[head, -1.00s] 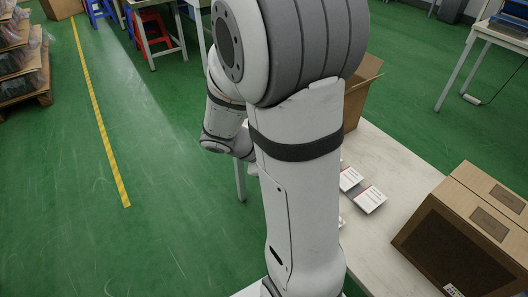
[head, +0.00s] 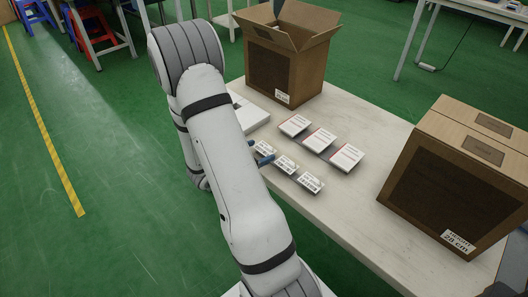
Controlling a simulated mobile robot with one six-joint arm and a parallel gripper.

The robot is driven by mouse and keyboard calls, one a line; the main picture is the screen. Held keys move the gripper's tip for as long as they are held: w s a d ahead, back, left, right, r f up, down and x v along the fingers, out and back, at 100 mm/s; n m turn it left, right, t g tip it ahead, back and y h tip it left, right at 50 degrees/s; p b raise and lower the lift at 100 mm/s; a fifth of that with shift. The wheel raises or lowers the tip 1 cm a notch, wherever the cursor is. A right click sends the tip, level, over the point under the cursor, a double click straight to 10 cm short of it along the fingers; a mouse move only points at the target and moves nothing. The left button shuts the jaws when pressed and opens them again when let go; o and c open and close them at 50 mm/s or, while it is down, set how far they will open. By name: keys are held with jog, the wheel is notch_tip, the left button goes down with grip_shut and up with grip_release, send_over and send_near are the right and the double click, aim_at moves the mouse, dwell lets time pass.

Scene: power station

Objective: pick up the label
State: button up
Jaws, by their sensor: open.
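Several small white labels with black print lie in a slanting row on the table near its left edge: a far label (head: 264,147), a middle label (head: 286,165) and a near label (head: 310,183). My gripper (head: 259,152) is at the far label, with its dark blue fingertips apart on either side of it. I cannot tell whether they touch the label or hover just above it. The gripper's body is hidden behind my arm.
White cards with red print (head: 320,141) lie in a row behind the labels. An open cardboard box (head: 287,70) stands at the far end of the table (head: 375,195). A closed carton (head: 450,185) stands at right. A white flat object (head: 250,113) lies beside my arm.

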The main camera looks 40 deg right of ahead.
aim_at(265, 149)
jog(key=x, duration=0.3)
jog(key=shift+d+f+b, duration=0.1)
jog(key=shift+d+b, duration=0.15)
jog(key=shift+b, duration=0.1)
jog(key=c, duration=0.7)
